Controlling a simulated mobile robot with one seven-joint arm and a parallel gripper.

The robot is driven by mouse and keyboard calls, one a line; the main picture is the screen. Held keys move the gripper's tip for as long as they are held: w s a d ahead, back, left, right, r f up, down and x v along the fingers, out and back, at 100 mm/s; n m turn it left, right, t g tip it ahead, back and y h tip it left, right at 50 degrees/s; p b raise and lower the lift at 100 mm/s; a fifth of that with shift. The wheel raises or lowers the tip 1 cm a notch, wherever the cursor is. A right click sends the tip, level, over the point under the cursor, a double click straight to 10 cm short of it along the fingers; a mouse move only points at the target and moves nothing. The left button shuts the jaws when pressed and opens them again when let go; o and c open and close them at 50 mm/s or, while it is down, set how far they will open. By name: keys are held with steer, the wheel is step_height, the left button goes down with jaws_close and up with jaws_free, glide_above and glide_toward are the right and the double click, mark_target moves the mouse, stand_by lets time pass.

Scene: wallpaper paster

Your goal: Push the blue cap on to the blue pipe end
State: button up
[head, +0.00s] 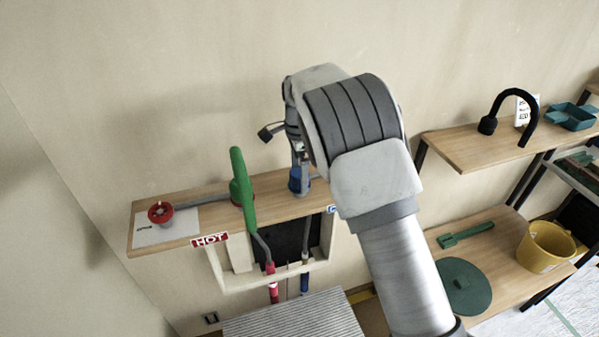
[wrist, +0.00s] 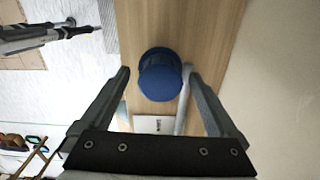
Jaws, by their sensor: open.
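The blue cap (head: 295,182) sits on the wooden wall shelf, directly below my gripper (head: 300,157). In the wrist view the round blue cap (wrist: 160,76) lies between the two fingertips of my open gripper (wrist: 156,72), with a visible gap on the left. I cannot tell whether the right finger touches it. A blue pipe piece (head: 304,283) shows below the white wall box, under a grey pipe that runs up into the box opening. My arm hides part of the shelf's right end.
A red cap (head: 160,211) is at the shelf's left, beside a grey rod. A red pipe (head: 274,293) hangs beside the blue one. A yellow bucket (head: 545,250) stands at the right.

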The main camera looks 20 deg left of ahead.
mark_target(299, 171)
steer(key=shift+r, duration=0.15)
step_height(299, 171, up, 17)
stand_by(0.5)
steer(key=s+d+r+n+t+y+b, duration=0.15)
steer(key=s+d+r, duration=0.3)
steer(key=d, duration=0.55)
steer(key=s+d+r+n+t, duration=0.1)
steer(key=s+d+r+n, duration=0.3)
steer(key=d, duration=0.6)
steer(key=s+d+f+n+t, duration=0.1)
steer(key=s+d+f+n, duration=0.2)
steer(key=s, duration=0.7)
steer(key=s+d+f+n+t+h, duration=0.1)
steer(key=s+d+f+n+t, duration=0.1)
steer(key=s+d+f, duration=0.3)
steer(key=s+d+n, duration=0.1)
steer(key=s+d, duration=0.2)
steer(key=s, duration=0.3)
steer(key=shift+d+f, duration=0.2)
steer(key=shift+f, duration=0.2)
